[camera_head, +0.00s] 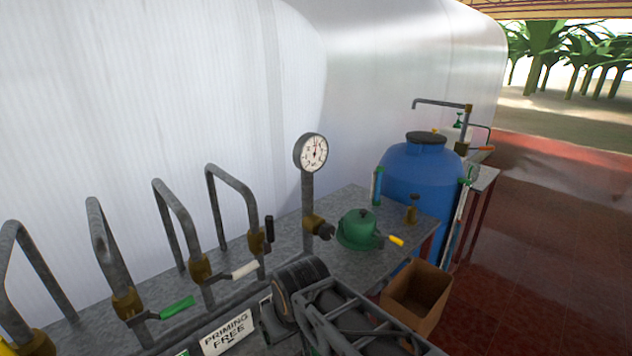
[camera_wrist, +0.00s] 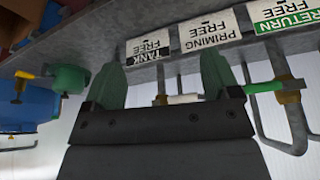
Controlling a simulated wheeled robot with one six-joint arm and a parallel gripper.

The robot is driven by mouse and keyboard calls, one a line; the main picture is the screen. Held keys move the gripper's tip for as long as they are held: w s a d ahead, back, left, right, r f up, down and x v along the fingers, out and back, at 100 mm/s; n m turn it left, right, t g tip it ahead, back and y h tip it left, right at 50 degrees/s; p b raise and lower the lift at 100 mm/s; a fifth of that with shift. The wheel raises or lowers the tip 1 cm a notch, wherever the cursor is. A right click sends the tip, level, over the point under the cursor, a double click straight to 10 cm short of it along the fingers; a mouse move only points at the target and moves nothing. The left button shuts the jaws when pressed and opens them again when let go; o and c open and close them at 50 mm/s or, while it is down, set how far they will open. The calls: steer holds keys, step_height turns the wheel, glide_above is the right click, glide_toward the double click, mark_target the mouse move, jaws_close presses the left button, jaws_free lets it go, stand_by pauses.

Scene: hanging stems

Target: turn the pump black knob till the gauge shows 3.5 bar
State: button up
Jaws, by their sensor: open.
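The pump's black knob (camera_head: 326,232) sits on a brass fitting at the foot of the gauge post, above the grey bench. The round white gauge (camera_head: 311,152) tops that post; its needle points roughly upward, but the numbers are too small to read. My gripper (camera_wrist: 165,80) shows in the upside-down wrist view with two green fingers spread apart, holding nothing. A white lever handle (camera_wrist: 184,99) shows beyond the jaws, between the fingers. I cannot make out the black knob for sure in the wrist view; a finger may hide it. My arm covers the bench front in the head view.
Bent grey pipes with a green lever (camera_head: 177,308), a white lever (camera_head: 245,270) and a black lever (camera_head: 269,228) stand left of the gauge. A green pump body (camera_head: 356,231) and blue tank (camera_head: 415,180) stand right. A cardboard box (camera_head: 428,292) sits below the bench.

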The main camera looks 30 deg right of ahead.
steer(key=w+d+f+m+t+h+b, duration=0.15)
steer(key=d+f, duration=0.25)
steer(key=d, duration=0.8)
steer(key=w+d+f+m+t+h+b, duration=0.1)
steer(key=w+d+f+h+b, duration=0.2)
steer(key=d, duration=0.9)
steer(key=d+f+m+t+h+b, duration=0.1)
steer(key=d+f+m+h+b, duration=0.15)
steer(key=d+f, duration=0.7)
steer(key=n+t+y, duration=0.8)
steer(key=t+y, duration=0.2)
steer(key=y, duration=0.1)
glide_toward(330, 234)
steer(key=shift+m+h, duration=0.3)
steer(key=w, duration=0.3)
steer(key=w+a+p, duration=0.1)
steer(key=w, duration=0.3)
steer(key=w+a+p, duration=0.1)
steer(key=w, duration=0.3)
steer(key=shift+a, duration=0.2)
